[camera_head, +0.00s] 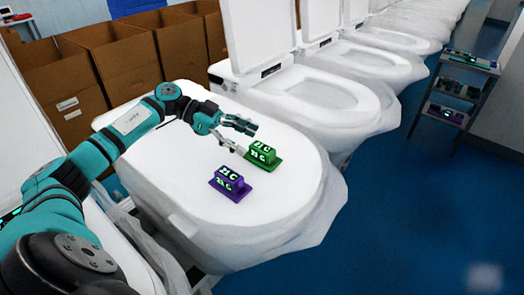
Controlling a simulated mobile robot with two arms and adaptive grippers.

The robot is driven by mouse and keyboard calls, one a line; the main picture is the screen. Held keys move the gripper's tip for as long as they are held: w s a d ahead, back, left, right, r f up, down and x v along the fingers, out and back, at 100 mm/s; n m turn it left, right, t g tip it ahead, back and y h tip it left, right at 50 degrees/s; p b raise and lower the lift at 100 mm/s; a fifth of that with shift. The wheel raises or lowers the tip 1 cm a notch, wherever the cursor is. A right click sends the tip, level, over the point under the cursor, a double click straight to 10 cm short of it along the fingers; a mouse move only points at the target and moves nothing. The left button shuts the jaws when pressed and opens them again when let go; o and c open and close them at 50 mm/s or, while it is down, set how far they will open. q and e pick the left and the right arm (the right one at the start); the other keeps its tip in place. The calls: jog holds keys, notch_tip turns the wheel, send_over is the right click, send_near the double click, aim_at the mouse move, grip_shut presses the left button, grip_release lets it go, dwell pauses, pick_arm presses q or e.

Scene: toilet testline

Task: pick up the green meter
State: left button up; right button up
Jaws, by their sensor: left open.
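The green meter (262,155) sits on the white closed toilet lid (190,215), on a flat green base with bright characters on its faces. A similar purple meter (230,182) sits in front of it and to its left on the same lid. My left gripper (243,138) is open and empty. Its fingers point right, just behind and to the left of the green meter in the picture. One fingertip appears close to the meter's left side; I cannot tell whether it touches. My right gripper is not in view.
Cardboard boxes (122,60) stand behind the toilet. A row of open toilets (330,90) in plastic wrap runs to the back right. A shelf rack (455,90) with meters stands at the right. The blue floor (400,220) at front right is clear.

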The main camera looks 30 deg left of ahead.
aim_at(259, 146)
pick_arm(q)
jog(key=p+x, duration=0.1)
jog(key=x, duration=0.2)
jog(key=shift+w+d, duration=0.15)
jog(key=shift+d, duration=0.15)
jog(key=shift+f, duration=0.1)
jog(key=shift+a, duration=0.1)
grip_shut()
